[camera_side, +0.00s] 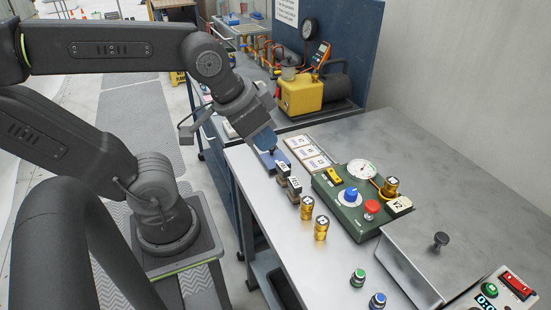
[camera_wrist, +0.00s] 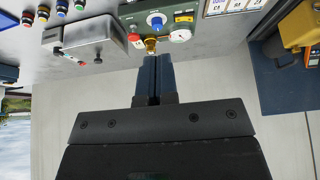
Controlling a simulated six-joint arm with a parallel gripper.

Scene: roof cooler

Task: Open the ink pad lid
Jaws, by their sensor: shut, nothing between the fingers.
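A low blue item (camera_side: 284,159), which looks like the ink pad, lies near the left edge of the metal bench in the side view. Its far part is hidden behind my gripper, and I cannot tell how its lid stands. My gripper (camera_side: 272,150) points down at it with blue fingers. The fingertips are at or just above it; I cannot tell whether they touch. In the wrist view my gripper (camera_wrist: 152,57) has its two fingers together with nothing between them. I cannot make out the ink pad in the wrist view.
Two dark stamps with white labels (camera_side: 294,187) stand close in front of the pad. Brass cylinders (camera_side: 321,229) stand nearer. White cards (camera_side: 308,153) lie to the right, beside a green control box (camera_side: 350,213).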

